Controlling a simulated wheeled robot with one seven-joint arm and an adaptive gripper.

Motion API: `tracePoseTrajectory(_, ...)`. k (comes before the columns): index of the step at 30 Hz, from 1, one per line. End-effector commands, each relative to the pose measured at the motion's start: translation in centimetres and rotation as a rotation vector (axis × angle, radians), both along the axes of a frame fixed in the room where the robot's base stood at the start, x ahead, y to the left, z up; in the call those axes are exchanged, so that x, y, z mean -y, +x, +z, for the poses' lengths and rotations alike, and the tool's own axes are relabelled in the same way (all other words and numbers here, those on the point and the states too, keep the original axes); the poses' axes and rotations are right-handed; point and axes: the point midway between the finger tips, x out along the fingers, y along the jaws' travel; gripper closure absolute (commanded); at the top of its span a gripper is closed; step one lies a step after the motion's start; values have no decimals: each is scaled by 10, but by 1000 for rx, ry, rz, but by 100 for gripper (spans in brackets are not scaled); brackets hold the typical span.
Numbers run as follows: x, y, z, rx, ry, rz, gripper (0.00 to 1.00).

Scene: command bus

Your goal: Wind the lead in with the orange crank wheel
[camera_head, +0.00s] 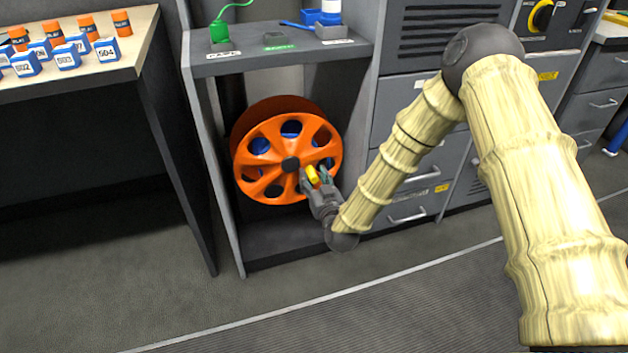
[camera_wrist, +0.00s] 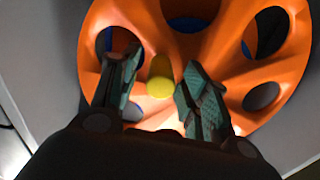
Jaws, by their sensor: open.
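The orange crank wheel (camera_head: 262,158) stands upright in the open lower bay of a grey cabinet, with a dark hub and round holes. Blue shows through the holes. Its yellow handle (camera_head: 313,176) sits right of the hub. My gripper (camera_head: 318,180) is at the handle. In the wrist view the orange wheel (camera_wrist: 215,55) fills the upper part, and the yellow handle knob (camera_wrist: 160,76) lies between the two teal fingertips of my open gripper (camera_wrist: 157,85). Gaps show on both sides of the knob. The lead on the wheel cannot be made out.
The bay has side walls and a shelf (camera_head: 290,58) above, bearing a green plug (camera_head: 219,32) with a green cable and a blue-and-white item (camera_head: 328,14). Grey drawers (camera_head: 410,165) with handles stand right. A table (camera_head: 90,65) with blue and orange labelled blocks stands left. The floor in front is clear.

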Motion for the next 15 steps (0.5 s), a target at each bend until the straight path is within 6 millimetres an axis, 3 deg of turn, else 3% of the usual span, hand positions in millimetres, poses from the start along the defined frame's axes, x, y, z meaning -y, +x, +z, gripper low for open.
tracePoseTrajectory(5,0,0,0,0,0,0,54)
tracePoseTrajectory(13,0,0,0,-1,0,0,100)
tracePoseTrajectory(15,0,0,0,-1,0,0,100)
